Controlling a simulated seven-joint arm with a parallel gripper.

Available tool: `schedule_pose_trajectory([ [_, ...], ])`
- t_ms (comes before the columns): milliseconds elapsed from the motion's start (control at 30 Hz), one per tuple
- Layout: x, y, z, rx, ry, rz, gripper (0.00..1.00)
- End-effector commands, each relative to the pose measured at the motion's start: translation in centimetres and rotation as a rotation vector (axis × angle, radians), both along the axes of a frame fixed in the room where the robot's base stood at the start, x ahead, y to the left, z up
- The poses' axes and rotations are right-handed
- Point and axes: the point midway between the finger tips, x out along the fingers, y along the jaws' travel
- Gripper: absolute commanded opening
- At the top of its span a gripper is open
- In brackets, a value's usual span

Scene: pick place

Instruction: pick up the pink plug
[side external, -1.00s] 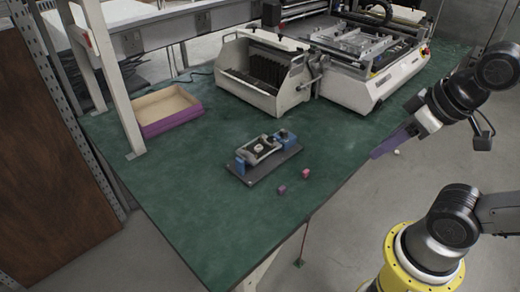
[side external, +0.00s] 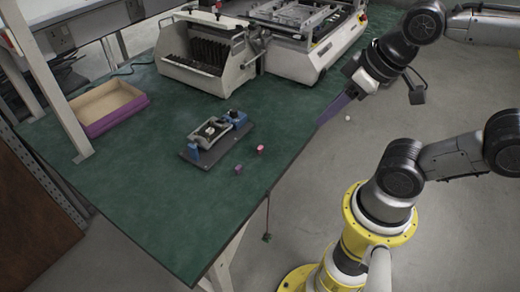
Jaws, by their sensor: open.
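The pink plug (side external: 260,149) is a small block on the green table, near its right edge. A darker purple-pink block (side external: 238,169) lies just left of it and nearer the camera. My gripper (side external: 322,120) is up and to the right of the pink plug in the picture, by the table's right edge and apart from the plug. Its long purple fingers point down and left. They are open, with nothing seen between them; the gap is hard to make out from this side.
A dark plate with a blue-and-grey fixture (side external: 215,133) stands left of the plugs. A shallow purple-sided tray (side external: 118,122) is at the far left. Large grey machines (side external: 205,52) fill the back. The front of the green table (side external: 150,205) is clear. A small white ball (side external: 347,118) shows beyond the edge.

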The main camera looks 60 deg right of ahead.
Motion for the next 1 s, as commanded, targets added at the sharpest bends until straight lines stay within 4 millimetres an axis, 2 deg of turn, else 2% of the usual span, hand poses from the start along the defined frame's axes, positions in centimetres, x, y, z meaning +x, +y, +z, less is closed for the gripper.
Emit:
schedule_pose_trajectory([
  [367,0.0,0.0,0.0,-0.016,0.0,0.03,0.53],
  [467,0.1,0.0,0.1,-0.068,-0.005,0.128,0.53],
  [567,1.0,0.0,1.4,-0.166,-0.042,0.296,0.53],
  [667,3.0,-0.1,2.6,-0.283,-0.048,0.494,0.53],
  [800,6.8,-0.7,3.3,-0.432,-0.006,0.768,0.53],
  [900,10.2,-1.4,2.8,-0.519,0.044,0.964,0.53],
  [1000,13.9,-2.5,1.4,-0.578,0.104,1.154,0.53],
])
